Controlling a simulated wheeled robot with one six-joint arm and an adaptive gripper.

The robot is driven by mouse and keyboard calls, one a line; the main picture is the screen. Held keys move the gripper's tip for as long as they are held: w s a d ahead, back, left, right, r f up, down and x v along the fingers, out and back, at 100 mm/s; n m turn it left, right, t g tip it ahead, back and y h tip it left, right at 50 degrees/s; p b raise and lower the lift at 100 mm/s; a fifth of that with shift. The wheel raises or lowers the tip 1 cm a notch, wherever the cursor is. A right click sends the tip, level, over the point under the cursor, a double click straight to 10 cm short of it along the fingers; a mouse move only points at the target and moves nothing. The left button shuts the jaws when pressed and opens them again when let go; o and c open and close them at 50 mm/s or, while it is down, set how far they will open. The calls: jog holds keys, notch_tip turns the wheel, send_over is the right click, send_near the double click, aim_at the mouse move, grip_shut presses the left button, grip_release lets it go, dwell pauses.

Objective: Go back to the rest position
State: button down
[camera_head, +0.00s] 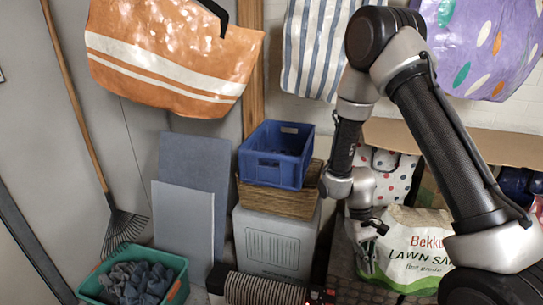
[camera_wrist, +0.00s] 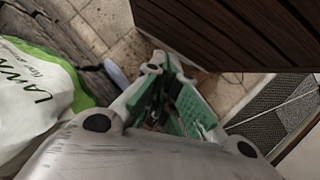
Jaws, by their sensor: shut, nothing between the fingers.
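My gripper (camera_head: 366,262) hangs low in the head view, in front of the white and green lawn bag (camera_head: 408,258), at its left side. In the wrist view my gripper (camera_wrist: 165,72) points down toward a tiled floor, its fingers with green pads close together. Nothing shows held between them. In the head view my arm reaches in from the right, bends at the top and comes down to the gripper. The fingertips are small and dark there, so whether they touch the bag cannot be told.
A blue crate (camera_head: 277,156) sits on a wicker basket (camera_head: 279,198) over a grey box (camera_head: 274,243). A green bin (camera_head: 177,297) of dark cloths stands lower left. An orange bag (camera_head: 172,58) and a striped bag (camera_head: 316,50) hang above. A dark slatted panel (camera_wrist: 225,30) is close in the wrist view.

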jog(key=s+d+r+m+t, duration=0.1)
jog(key=s+d+r+t, duration=0.2)
jog(key=r, duration=0.9)
jog(key=s+d+r+m+t+y, duration=0.1)
jog(key=s+d+r+t, duration=0.2)
jog(key=r, duration=1)
jog(key=s+d+r+m+t, duration=0.1)
jog(key=s+d+r+t, duration=0.2)
jog(key=r, duration=1)
jog(key=shift+s+d+t+y, duration=0.25)
jog(key=shift+s+t+y, duration=0.05)
jog(key=shift+s, duration=0.85)
